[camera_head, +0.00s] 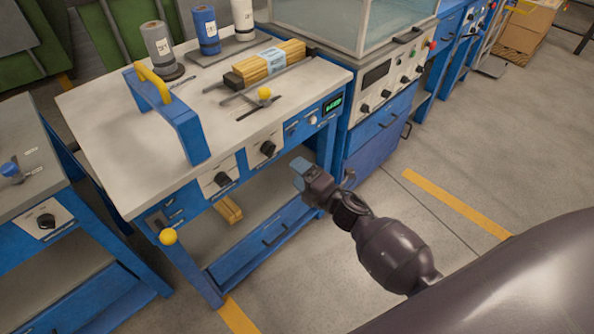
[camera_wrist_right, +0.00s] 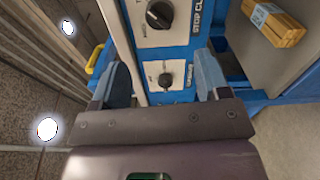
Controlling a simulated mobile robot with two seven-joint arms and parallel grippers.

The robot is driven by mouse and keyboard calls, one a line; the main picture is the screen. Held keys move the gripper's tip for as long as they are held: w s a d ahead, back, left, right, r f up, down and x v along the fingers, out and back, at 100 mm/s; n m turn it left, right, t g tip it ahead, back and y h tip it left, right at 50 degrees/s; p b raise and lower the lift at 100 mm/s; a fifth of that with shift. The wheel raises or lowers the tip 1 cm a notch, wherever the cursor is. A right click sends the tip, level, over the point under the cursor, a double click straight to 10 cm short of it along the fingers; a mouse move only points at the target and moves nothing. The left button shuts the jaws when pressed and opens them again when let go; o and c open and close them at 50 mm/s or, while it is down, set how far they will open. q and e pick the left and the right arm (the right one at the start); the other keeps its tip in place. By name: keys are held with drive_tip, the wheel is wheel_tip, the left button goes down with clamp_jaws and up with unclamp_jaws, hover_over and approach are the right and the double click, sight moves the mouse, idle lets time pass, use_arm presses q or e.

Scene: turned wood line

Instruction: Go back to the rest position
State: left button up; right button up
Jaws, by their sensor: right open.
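My right gripper (camera_head: 301,172) is in front of the blue workbench (camera_head: 110,125), near the right end of its front panel. In the right wrist view, the right gripper (camera_wrist_right: 160,85) has its two blue-grey fingers apart, with nothing between them. Behind the gap are black knobs (camera_wrist_right: 164,79) on the bench's white control plates. I cannot tell from the pictures whether the fingers touch the panel. My left gripper is not in view.
The bench carries a yellow-handled blue frame (camera_head: 182,118), a bundle of wooden sticks (camera_head: 268,64) and several cylinders, one blue (camera_head: 206,30). A glass-topped blue machine (camera_head: 378,88) stands to the right. Wooden pieces (camera_head: 229,210) lie on the lower shelf. The grey floor at right is open.

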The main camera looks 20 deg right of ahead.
idle(0.4)
drive_tip(key=s+d+f+m+g+h+p, duration=0.1)
drive_tip(key=s+d+f+m+g+h, duration=0.1)
drive_tip(key=s+m, duration=0.9)
drive_tip(key=s+d+f+m+g+h+p, duration=0.1)
drive_tip(key=s+m+g+h, duration=0.3)
drive_tip(key=s+m, duration=0.6)
drive_tip(key=s+f, duration=0.1)
drive_tip(key=s, duration=0.5)
drive_tip(key=shift+s+d+f+m, duration=0.25)
drive_tip(key=shift+d+f+m, duration=0.1)
drive_tip(key=shift+d+m, duration=0.05)
